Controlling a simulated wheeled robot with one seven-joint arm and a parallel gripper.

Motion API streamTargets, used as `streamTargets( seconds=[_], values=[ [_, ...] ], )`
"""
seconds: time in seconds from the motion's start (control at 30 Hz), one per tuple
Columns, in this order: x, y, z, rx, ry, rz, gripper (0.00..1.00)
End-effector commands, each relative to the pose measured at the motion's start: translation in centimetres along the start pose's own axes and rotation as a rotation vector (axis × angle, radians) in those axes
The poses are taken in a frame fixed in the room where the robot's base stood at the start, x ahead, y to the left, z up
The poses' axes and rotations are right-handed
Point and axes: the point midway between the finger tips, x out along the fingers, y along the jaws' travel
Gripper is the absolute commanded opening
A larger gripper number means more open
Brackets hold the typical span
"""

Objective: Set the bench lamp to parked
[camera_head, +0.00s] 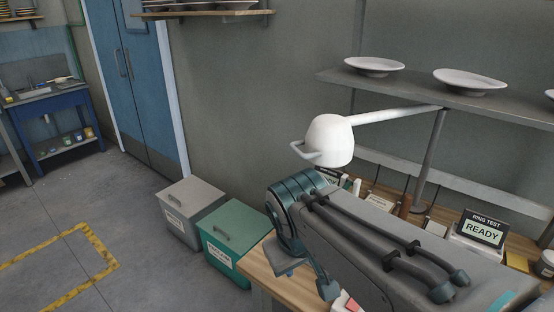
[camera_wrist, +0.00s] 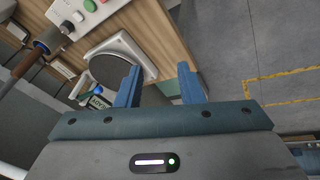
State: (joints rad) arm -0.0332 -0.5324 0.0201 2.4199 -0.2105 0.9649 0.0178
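The bench lamp (camera_head: 330,140) shows in the head view. It has a white rounded head with a light handle (camera_head: 306,153) on its left side. A white arm (camera_head: 395,114) runs from the head right to a grey post (camera_head: 431,150) at the bench. The lamp head hangs above and behind my arm; I see no contact. My gripper (camera_wrist: 160,82) shows two blue fingers spread apart with nothing between them in the wrist view. It is low over the bench's left end, partly hidden by my arm in the head view. The lamp is not in the wrist view.
A wooden bench (camera_head: 262,275) carries a "READY" sign (camera_head: 482,231). In the wrist view, a dark round plate on a white base (camera_wrist: 118,60) lies beyond the fingers, near a button box (camera_wrist: 82,14). Plates stand on a shelf (camera_head: 420,88). Grey (camera_head: 190,212) and green (camera_head: 236,240) bins stand left.

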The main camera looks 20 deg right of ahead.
Motion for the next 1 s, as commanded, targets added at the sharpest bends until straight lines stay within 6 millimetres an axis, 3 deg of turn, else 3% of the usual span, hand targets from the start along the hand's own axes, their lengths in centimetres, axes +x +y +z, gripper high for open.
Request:
streamTargets(
  seconds=[0.03,0.1,0.33,0.5,0.7,0.87,1.0],
  values=[
    [2.2,0.2,-0.3,-0.063,-0.012,0.064,0.34],
    [3.2,1.3,-1.4,-0.153,-0.027,0.177,0.34],
    [4.2,3.9,-7.5,-0.402,-0.019,0.586,0.34],
    [2.9,3.8,-12.8,-0.513,0.044,0.896,0.34],
    [0.2,2.2,-17.4,-0.554,0.139,1.170,0.34],
    [-1.4,1.2,-19.0,-0.555,0.185,1.277,0.34],
    [-1.9,1.7,-19.7,-0.553,0.195,1.302,0.34]
  ],
)
